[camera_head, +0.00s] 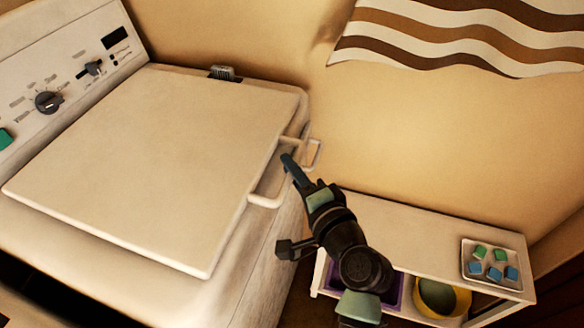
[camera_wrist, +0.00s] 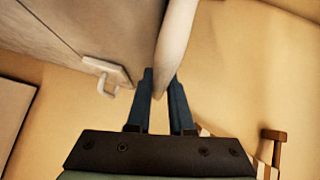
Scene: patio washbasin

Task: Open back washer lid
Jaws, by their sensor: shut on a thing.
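The washer's large pale lid (camera_head: 160,150) lies down on the washer top, flat or nearly so. A pale handle (camera_head: 264,202) stands out from its right edge. My gripper (camera_head: 290,163) reaches the handle from the right, with its dark blue fingers at the bar. In the wrist view, a pale bar (camera_wrist: 176,40), which looks like the handle, runs down to the fingers of my gripper (camera_wrist: 160,84). The fingers are shut on it. They hide part of the bar, so the exact contact is not clear.
The control panel (camera_head: 60,75) with knobs rises at the left. A small grey piece (camera_head: 222,72) sits at the lid's back edge. A low white shelf (camera_head: 440,235) at the right holds a tray (camera_head: 468,248) of coloured blocks. Striped cloth (camera_head: 460,35) hangs on the wall.

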